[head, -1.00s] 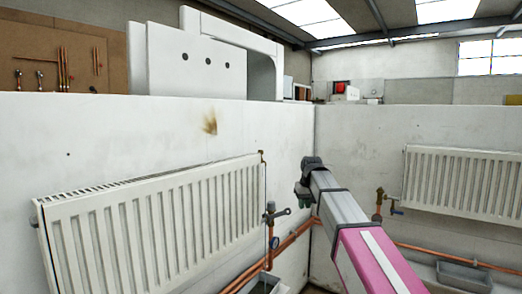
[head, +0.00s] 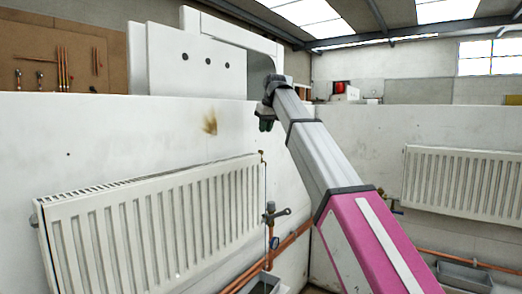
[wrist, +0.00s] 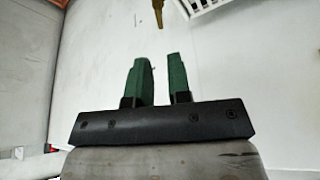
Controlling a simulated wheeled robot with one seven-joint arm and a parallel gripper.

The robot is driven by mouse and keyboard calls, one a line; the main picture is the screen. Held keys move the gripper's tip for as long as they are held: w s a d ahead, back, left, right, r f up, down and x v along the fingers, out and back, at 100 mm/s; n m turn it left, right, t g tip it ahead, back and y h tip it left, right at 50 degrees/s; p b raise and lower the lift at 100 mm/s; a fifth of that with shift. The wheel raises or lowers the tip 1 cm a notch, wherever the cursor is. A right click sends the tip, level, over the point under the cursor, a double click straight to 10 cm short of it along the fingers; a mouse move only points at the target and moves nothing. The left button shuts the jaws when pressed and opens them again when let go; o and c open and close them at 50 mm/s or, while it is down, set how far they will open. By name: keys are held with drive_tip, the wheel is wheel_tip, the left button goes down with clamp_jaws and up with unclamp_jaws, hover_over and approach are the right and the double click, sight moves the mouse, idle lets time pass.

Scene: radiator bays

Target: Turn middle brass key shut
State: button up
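A small brass piece (head: 262,155) sits at the top right corner of the left radiator in the head view. A brass piece (wrist: 158,12) also shows at the top edge of the wrist view, beside a white grille-like radiator edge; its full shape is cut off. I cannot tell which key is the middle one. My gripper (head: 266,124) is raised in front of the wall, above that corner in the picture. In the wrist view its two green fingers (wrist: 160,72) stand apart with nothing between them, short of the brass piece.
The left radiator (head: 150,225) hangs on a white partition (head: 100,135). A valve with a lever (head: 275,212) stands by its right end, above copper pipes. Another radiator (head: 460,182) is on the right. A grey trough (head: 465,276) lies low right.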

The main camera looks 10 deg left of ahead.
drive_tip(key=x, duration=1)
drive_tip(key=shift+d+f, duration=0.1)
clamp_jaws()
